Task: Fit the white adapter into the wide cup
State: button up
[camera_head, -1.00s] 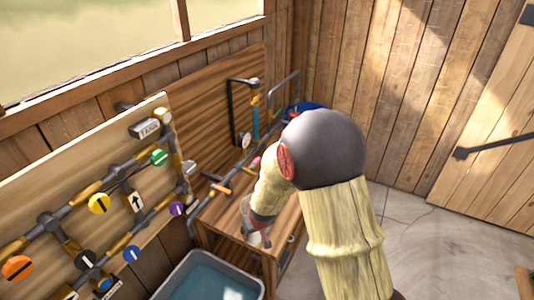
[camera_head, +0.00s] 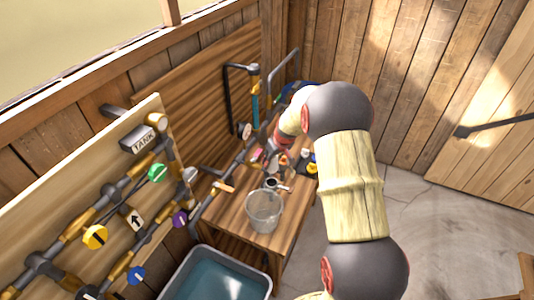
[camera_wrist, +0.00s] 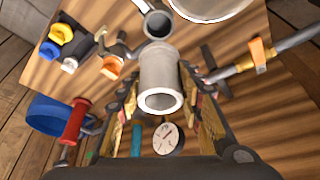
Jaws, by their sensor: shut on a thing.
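The white adapter (camera_wrist: 160,78) is a short pale tube with an open round end, seen in the middle of the wrist view. My gripper (camera_wrist: 163,98) is shut on it, with a finger on each side. In the head view my gripper (camera_head: 281,158) is over the back part of the wooden table, and the adapter is hard to make out there. The wide cup (camera_head: 264,212) is clear and stands upright near the table's front, apart from the gripper. Its rim (camera_wrist: 210,14) shows at the top edge of the wrist view.
A grey metal ring fitting (camera_wrist: 157,24) lies between adapter and cup. Yellow, white and blue small parts (camera_wrist: 62,38) and an orange clip (camera_wrist: 111,67) lie left. A pipe with an orange valve (camera_wrist: 259,54) runs right. A water tub (camera_head: 217,262) stands before the table.

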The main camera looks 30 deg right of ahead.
aim_at(272, 171)
jog(key=shift+f+b, duration=1.25)
jog(key=shift+f, duration=1.45)
jog(key=shift+f+b, duration=0.8)
jog(key=shift+b, duration=0.1)
jog(key=shift+s+b, duration=0.1)
jog(key=shift+b, duration=0.55)
jog(key=shift+f+b, duration=1.35)
jog(key=shift+b, duration=0.55)
jog(key=o, duration=1.3)
